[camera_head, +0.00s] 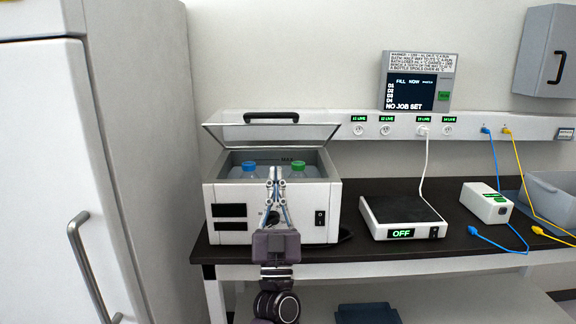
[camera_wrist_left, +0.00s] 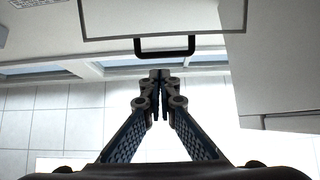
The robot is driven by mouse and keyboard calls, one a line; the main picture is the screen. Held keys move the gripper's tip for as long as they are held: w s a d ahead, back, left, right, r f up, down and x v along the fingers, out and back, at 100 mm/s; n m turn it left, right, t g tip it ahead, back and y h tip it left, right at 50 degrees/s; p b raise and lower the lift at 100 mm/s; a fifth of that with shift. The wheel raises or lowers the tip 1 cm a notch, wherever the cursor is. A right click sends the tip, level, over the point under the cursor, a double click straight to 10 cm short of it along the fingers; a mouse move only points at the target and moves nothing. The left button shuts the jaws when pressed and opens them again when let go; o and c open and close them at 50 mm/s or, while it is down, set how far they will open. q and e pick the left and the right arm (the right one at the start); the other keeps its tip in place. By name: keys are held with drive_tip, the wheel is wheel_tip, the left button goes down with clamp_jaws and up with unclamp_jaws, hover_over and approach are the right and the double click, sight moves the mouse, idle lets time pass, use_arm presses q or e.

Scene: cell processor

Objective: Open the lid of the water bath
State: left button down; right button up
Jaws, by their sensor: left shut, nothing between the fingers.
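The water bath (camera_head: 330,200) is a white box on the dark bench. Its lid (camera_head: 217,132) is raised at the back, tilted up, with a black handle (camera_head: 271,117) on it. Two bottles stand inside, one with a blue cap (camera_head: 248,166) and one with a green cap (camera_head: 298,166). My left gripper (camera_head: 275,174) is shut and empty, in front of the bath with its tips at the front rim's height; contact cannot be told. In the left wrist view the lid (camera_wrist_left: 205,18) and its handle (camera_wrist_left: 165,53) show beyond the closed fingertips (camera_wrist_left: 159,76). My right gripper is not in view.
A flat device reading OFF (camera_head: 400,214) stands right of the bath. A small white box (camera_head: 487,203), blue and yellow cables and a grey bin (camera_head: 555,190) are further right. A tall white cabinet (camera_head: 50,160) closes off the left. A display (camera_head: 418,82) is on the wall.

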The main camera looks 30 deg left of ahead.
sight(273, 122)
use_arm(q)
drive_tip(key=p+x, duration=0.3)
drive_tip(key=x, duration=0.9)
drive_tip(key=shift+w, duration=0.2)
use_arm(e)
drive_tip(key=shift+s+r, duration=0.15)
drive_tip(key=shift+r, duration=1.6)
use_arm(q)
drive_tip(key=shift+r, duration=0.15)
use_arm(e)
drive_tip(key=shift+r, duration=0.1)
